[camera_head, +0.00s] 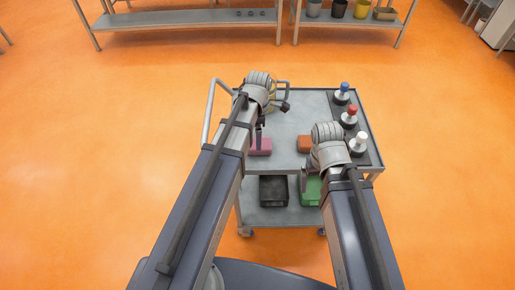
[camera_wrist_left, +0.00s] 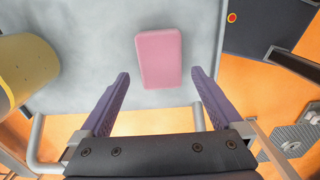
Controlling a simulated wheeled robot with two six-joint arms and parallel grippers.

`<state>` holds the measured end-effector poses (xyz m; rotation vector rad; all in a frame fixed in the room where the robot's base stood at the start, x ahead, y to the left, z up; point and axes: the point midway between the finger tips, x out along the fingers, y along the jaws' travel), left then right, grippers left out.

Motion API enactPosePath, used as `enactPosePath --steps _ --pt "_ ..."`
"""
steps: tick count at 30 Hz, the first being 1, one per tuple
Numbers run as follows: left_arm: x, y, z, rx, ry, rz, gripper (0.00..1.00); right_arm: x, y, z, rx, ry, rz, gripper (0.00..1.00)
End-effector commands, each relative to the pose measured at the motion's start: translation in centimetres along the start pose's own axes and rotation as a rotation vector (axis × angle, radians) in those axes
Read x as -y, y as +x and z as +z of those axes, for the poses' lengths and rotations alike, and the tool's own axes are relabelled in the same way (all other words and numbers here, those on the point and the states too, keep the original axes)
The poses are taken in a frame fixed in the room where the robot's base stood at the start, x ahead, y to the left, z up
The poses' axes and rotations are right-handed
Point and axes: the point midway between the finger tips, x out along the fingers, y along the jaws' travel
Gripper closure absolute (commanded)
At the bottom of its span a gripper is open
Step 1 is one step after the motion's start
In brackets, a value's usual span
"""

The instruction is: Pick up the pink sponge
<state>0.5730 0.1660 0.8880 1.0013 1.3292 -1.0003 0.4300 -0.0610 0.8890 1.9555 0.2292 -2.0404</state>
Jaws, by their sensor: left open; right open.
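The pink sponge (camera_head: 260,147) lies flat on the grey cart top, near its front left. My left gripper (camera_head: 259,134) is over it, with the fingers partly hidden behind my arm. In the left wrist view, the sponge (camera_wrist_left: 160,58) lies ahead of and between the fingertips of my open left gripper (camera_wrist_left: 160,73), with nothing held. The height gap to the sponge is hard to judge. My right gripper (camera_head: 306,180) is near the cart's front edge, partly hidden by its wrist; it is open and I see nothing in it.
Bottles with blue (camera_head: 344,87), red (camera_head: 351,111) and white (camera_head: 361,139) tops stand along the right side. A black crate (camera_head: 273,190) and green crate (camera_head: 311,192) are below.

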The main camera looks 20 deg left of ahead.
Motion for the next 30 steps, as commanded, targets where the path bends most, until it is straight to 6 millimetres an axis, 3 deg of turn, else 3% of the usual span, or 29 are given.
enactPosePath --steps 8,21,30 --pt "0.0 0.8 0.0 0.0 0.0 0.0 0.0 0.1 0.8 -0.1 0.0 0.0 0.0 0.0" --pt "0.1 5.5 0.3 0.0 0.0 0.0 0.0 0.5 5.5 -0.3 0.0 0.0 0.0 0.0" --pt "0.1 5.4 0.3 0.0 0.0 0.0 0.01 0.5 5.4 -0.3 0.0 0.0 0.0 0.0"
